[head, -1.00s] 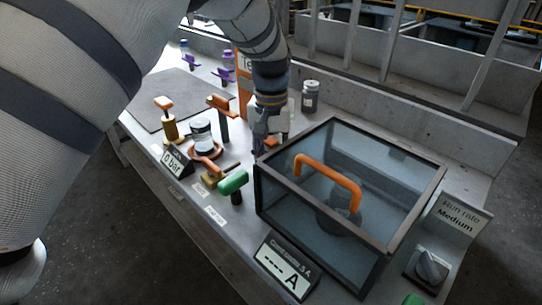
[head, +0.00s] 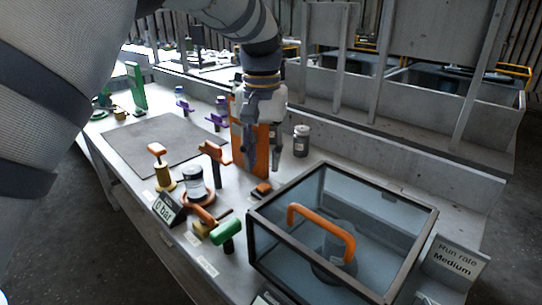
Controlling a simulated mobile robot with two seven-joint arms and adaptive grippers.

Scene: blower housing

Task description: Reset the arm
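My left arm comes in from the upper left, and my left gripper (head: 263,166) hangs fingers down above the back of the bench, in front of an orange panel (head: 238,150). Its two fingers are apart, with nothing visible between them. It is behind and left of the glass-walled case (head: 395,232) with the orange handle (head: 342,233). My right gripper is not in view.
On the bench (head: 205,275) stand a 0 bar display (head: 165,208), a green-handled part (head: 226,231), a dark-banded jar (head: 194,183), an orange-topped post (head: 212,152) and a grey jar (head: 301,141). A grey mat (head: 150,148) is bare.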

